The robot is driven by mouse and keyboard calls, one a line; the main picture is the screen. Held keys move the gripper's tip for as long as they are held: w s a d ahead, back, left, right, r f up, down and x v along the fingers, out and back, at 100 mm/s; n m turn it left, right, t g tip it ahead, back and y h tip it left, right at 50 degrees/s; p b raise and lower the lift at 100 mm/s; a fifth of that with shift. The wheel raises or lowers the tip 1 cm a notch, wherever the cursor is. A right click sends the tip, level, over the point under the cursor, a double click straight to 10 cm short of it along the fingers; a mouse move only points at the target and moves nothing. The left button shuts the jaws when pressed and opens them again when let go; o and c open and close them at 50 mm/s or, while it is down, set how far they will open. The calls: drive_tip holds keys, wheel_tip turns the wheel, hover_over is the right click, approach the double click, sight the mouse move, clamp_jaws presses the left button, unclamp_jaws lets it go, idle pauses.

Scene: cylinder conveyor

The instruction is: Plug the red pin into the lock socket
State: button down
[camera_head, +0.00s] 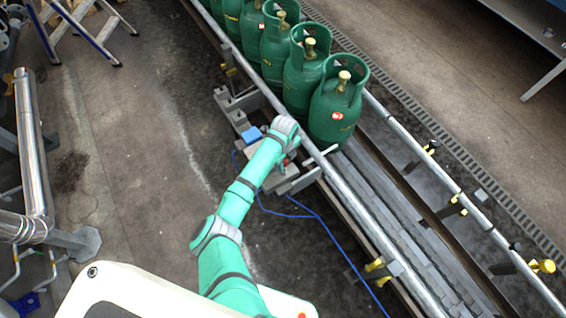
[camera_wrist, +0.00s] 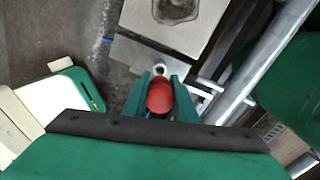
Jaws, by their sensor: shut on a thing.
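My gripper (camera_wrist: 161,82) shows in the wrist view with its two green fingers on either side of the red pin (camera_wrist: 160,97). The fingers are shut on the pin. A small pale ring (camera_wrist: 159,70) shows just beyond the pin, at the edge of a grey metal plate; it may be the lock socket, but I cannot tell surely. Whether the pin touches it is not clear. In the head view my arm reaches to the conveyor's near side, and a small red spot (camera_head: 286,161) shows by my wrist. The fingers and socket are mostly hidden there.
Several green gas cylinders (camera_head: 336,108) stand in a row on the conveyor (camera_head: 400,222). A metal guard rail (camera_head: 352,200) runs close beside my wrist. A blue cable (camera_head: 330,232) trails on the floor. The floor to the left of my arm is mostly clear.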

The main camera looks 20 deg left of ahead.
drive_tip(key=shift+d, duration=0.1)
drive_tip(key=shift+f, duration=0.15)
drive_tip(key=shift+f, duration=0.95)
idle(1.1)
drive_tip(key=shift+f, duration=1.95)
drive_tip(key=c, duration=1.4)
unclamp_jaws()
drive_tip(key=shift+w, duration=0.1)
drive_tip(key=shift+o, duration=0.2)
